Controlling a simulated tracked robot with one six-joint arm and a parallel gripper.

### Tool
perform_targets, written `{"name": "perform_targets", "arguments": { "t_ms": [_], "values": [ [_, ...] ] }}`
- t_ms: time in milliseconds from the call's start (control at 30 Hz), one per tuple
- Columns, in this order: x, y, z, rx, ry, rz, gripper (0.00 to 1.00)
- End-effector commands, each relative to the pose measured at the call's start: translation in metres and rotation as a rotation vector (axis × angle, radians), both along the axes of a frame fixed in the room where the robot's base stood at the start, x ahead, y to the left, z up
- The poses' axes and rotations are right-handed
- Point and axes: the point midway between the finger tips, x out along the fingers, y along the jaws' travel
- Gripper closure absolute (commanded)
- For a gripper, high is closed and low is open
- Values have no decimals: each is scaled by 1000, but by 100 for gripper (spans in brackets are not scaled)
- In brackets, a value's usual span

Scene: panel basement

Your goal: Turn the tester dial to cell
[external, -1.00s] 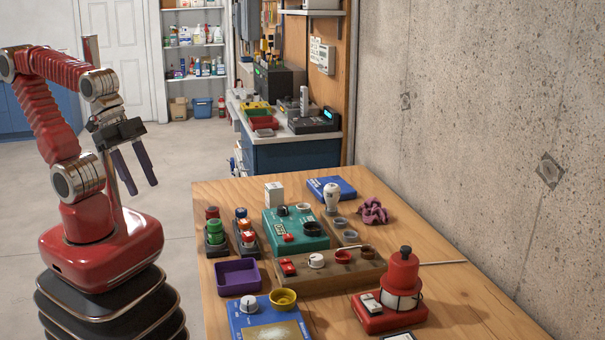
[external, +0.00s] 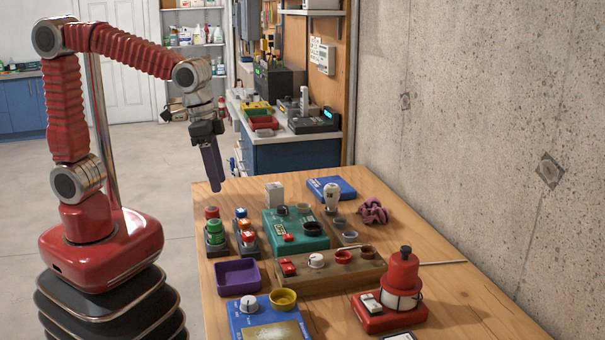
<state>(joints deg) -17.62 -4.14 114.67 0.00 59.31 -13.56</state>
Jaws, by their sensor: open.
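A blue box (external: 290,331) at the table's front left bears a white dial (external: 248,304) and a yellow cup (external: 283,298). A wooden board (external: 345,275) behind it bears another white knob (external: 316,261), a red switch and round sockets. A green box (external: 275,220) behind the board has a small dark knob (external: 282,211). I cannot tell which is the tester dial, and no markings are legible. My gripper (external: 215,188) is open and empty, pointing down above the table's far left edge, apart from every knob. Its fingers overlap in this view.
A purple tray (external: 238,276) and two button boxes stand at the left. A red lantern-like device (external: 402,280) stands at the front right. A white bulb (external: 332,194), a blue case (external: 331,188) and a crumpled purple cloth (external: 373,211) lie farther back. A concrete wall bounds the right.

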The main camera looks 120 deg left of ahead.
Motion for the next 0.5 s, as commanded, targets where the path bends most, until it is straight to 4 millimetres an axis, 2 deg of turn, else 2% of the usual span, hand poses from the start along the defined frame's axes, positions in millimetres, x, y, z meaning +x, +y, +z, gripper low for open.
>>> {"name": "perform_targets", "arguments": {
  "t_ms": [100,500],
  "values": [
    [20,22,-3,-22,26,105,57],
    [79,96,-9,-89,95,536,57]
  ]
}}
